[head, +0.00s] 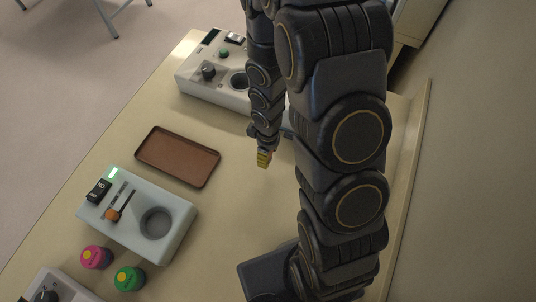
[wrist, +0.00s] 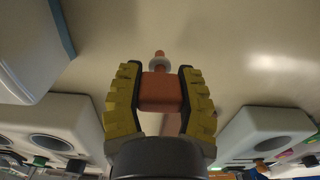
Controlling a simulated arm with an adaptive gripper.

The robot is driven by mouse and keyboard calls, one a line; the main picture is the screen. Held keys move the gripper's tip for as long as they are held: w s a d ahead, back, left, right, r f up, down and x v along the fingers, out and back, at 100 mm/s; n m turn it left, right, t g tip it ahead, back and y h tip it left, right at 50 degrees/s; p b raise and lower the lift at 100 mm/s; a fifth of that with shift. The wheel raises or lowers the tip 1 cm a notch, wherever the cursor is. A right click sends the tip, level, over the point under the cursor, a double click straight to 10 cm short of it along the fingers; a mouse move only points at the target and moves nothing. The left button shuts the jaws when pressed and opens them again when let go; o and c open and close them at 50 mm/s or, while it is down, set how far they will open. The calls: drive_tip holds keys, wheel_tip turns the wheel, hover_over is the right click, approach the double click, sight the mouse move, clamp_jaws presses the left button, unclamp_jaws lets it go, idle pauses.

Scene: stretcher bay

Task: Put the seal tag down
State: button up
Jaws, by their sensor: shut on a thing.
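My gripper (head: 264,158) hangs over the table, to the right of the brown tray (head: 206,184) in the head view. In the wrist view its yellow fingers (wrist: 160,100) are shut on the seal tag (wrist: 160,92), an orange-red block with a thin stem and a pale collar. The tag is mostly hidden in the head view. The tray looks empty and lies flat. I cannot tell exactly how high the tag is above the table.
A pale box with a green light and round well (head: 178,238) stands below the tray. Another control box (head: 196,88) stands behind it. Pink-capped (head: 96,257) and green-capped (head: 130,278) containers stand at lower left. The table (head: 235,205) is clear right of the tray.

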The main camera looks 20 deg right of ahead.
drive_tip(key=shift+f, duration=1)
drive_tip(key=shift+f, duration=0.1)
drive_tip(key=o, duration=0.8)
wheel_tip(320, 180, up, 12)
drive_tip(key=shift+r, duration=0.1)
drive_tip(key=s+r+m, duration=0.3)
drive_tip(key=s+r, duration=0.2)
drive_tip(key=s+a+r+m+g, duration=0.1)
drive_tip(key=s+r+m, duration=0.2)
drive_tip(key=s+r, duration=0.2)
drive_tip(key=s+a+r+m, duration=0.1)
drive_tip(key=s+r+m, duration=0.2)
drive_tip(key=s+r, duration=0.2)
drive_tip(key=shift+s+g, duration=0.4)
drive_tip(key=shift+s, duration=0.2)
